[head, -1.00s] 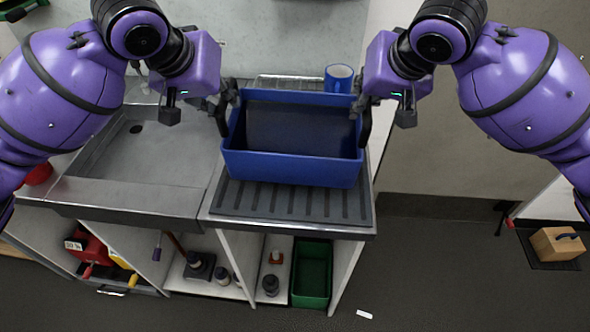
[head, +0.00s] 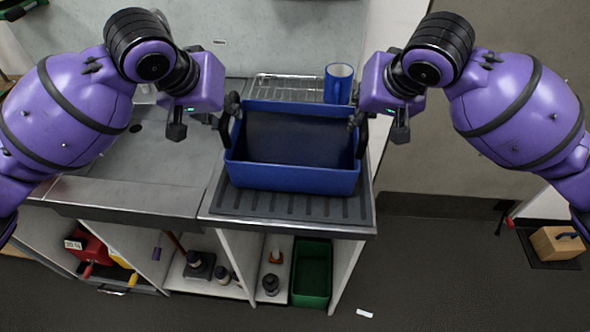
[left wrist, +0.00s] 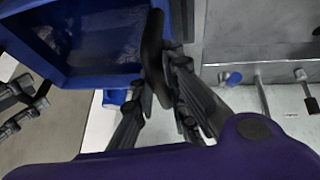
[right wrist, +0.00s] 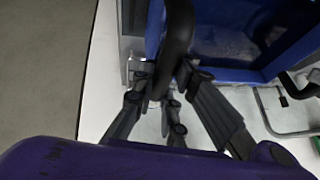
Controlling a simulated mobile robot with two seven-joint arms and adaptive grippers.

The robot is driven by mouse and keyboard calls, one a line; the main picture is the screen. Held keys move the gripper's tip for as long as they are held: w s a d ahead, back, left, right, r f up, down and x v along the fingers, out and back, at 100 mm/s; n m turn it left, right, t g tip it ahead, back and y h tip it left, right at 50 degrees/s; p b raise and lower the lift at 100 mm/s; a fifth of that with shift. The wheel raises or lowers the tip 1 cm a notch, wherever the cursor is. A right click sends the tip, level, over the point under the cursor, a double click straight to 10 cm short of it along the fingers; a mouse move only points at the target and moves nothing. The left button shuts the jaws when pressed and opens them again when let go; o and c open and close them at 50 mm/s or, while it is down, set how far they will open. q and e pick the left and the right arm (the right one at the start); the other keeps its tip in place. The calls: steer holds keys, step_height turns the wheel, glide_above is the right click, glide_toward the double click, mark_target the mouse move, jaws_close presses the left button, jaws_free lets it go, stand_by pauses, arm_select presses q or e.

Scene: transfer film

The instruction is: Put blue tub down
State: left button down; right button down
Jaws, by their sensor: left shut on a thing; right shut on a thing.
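The blue tub (head: 290,178) is upright over the ribbed drainboard (head: 290,205) at the right of the sink. Its inside looks empty. It has dark handles at its left and right ends. My left gripper (head: 228,112) is shut on the left handle, and the left wrist view shows the fingers (left wrist: 165,85) around that dark handle. My right gripper (head: 360,118) is shut on the right handle, which also shows between the fingers in the right wrist view (right wrist: 165,85). I cannot tell whether the tub's base touches the drainboard.
A blue mug (head: 338,84) stands close behind the tub at the right. A wire rack (head: 285,88) lies behind it. The sink basin (head: 140,150) is to the left. A green bin (head: 311,272) sits on the shelf below. The counter's front edge is just ahead of the tub.

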arm_select(q)
steer(key=shift+d, duration=0.15)
arm_select(e)
steer(key=shift+w, duration=0.1)
arm_select(q)
steer(key=c, duration=2.1)
jaws_free()
steer(key=shift+s+f, duration=0.1)
steer(key=shift+f, duration=0.25)
arm_select(e)
steer(key=c, duration=2.1)
jaws_free()
steer(key=shift+f, duration=0.25)
arm_select(q)
steer(key=o, duration=0.4)
steer(key=shift+c, duration=0.2)
arm_select(e)
steer(key=o, duration=0.4)
steer(key=shift+s+a, duration=0.1)
steer(key=shift+s, duration=0.1)
steer(key=shift+c, duration=0.2)
arm_select(q)
steer(key=shift+s, duration=0.1)
arm_select(e)
steer(key=shift+f, duration=0.1)
arm_select(q)
steer(key=v, duration=1.2)
arm_select(e)
steer(key=v, duration=1.2)
